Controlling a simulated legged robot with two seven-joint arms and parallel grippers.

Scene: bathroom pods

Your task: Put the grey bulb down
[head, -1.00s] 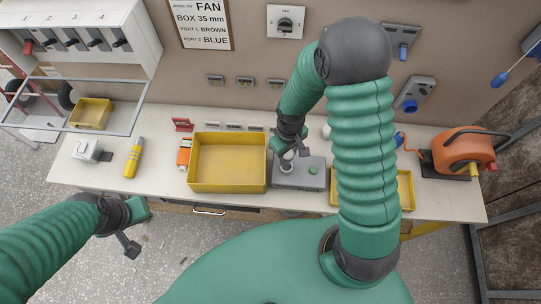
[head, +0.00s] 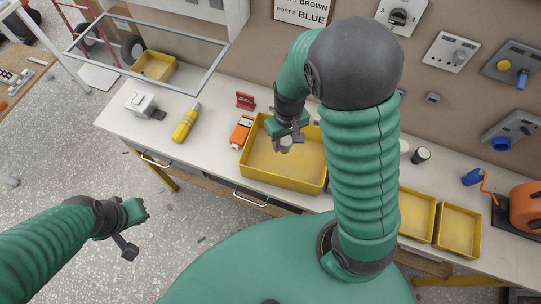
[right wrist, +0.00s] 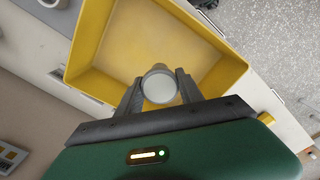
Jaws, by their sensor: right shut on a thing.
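The grey bulb (right wrist: 160,84) is held between the two fingers of my right gripper (right wrist: 158,92), with its round pale end toward the wrist camera. In the head view my right gripper (head: 286,142) is above the large yellow bin (head: 270,178), near its back left part. In the right wrist view the yellow bin (right wrist: 88,48) spreads out behind the bulb, and its floor looks empty. I cannot tell how high the bulb is above the floor. My left gripper (head: 134,229) is away from the bench over the floor; its finger gap is unclear.
An orange device (head: 241,132) and a red stand (head: 245,100) are beside the bin's left end. A yellow cylinder (head: 186,123) lies farther left. Smaller yellow bins (head: 459,229) stand to the right, partly behind my right arm.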

